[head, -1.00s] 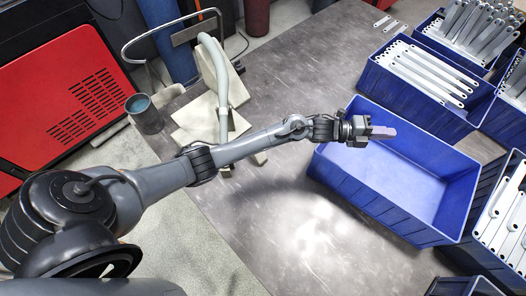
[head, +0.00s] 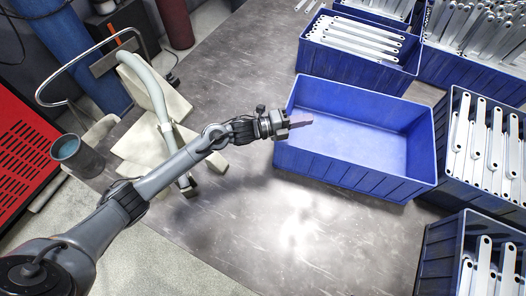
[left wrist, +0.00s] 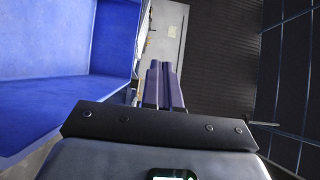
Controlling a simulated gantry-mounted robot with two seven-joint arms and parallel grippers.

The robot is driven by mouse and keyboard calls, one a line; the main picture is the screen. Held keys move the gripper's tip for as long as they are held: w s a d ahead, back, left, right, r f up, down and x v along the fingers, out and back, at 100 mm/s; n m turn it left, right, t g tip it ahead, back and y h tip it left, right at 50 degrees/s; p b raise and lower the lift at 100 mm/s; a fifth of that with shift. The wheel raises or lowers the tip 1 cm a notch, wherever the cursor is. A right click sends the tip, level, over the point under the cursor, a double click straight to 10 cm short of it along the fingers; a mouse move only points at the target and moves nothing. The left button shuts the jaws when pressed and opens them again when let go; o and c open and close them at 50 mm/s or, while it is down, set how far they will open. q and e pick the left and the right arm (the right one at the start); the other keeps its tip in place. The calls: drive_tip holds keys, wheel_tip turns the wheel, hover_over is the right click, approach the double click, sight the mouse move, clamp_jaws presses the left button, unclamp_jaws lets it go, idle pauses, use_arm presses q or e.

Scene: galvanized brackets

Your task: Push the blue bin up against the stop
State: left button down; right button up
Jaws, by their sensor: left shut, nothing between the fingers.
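The empty blue bin (head: 365,172) sits upright on the grey table in the middle right of the head view. Its blue inside and wall fill the left of the left wrist view (left wrist: 45,105). My left gripper (head: 300,122) is at the bin's left end, its fingertips overlapping the left wall in the head view. In the left wrist view its fingers (left wrist: 164,88) are together, with nothing between them, just right of the bin's wall. I cannot tell whether they touch it. I cannot make out which thing is the stop. My right gripper is not in view.
Blue bins of galvanized brackets stand behind (head: 345,65) and to the right (head: 447,165) of the empty bin. A beige block fixture with a grey hose (head: 150,90) is at the left. The table (head: 240,215) in front is clear.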

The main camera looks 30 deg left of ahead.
use_arm(q)
drive_tip(key=p+v, duration=0.2)
drive_tip(key=v, duration=1.1)
wheel_tip(320, 180, down, 15)
drive_tip(key=b, duration=0.3)
drive_tip(key=shift+w+d, duration=0.15)
drive_tip(key=shift+d, duration=0.05)
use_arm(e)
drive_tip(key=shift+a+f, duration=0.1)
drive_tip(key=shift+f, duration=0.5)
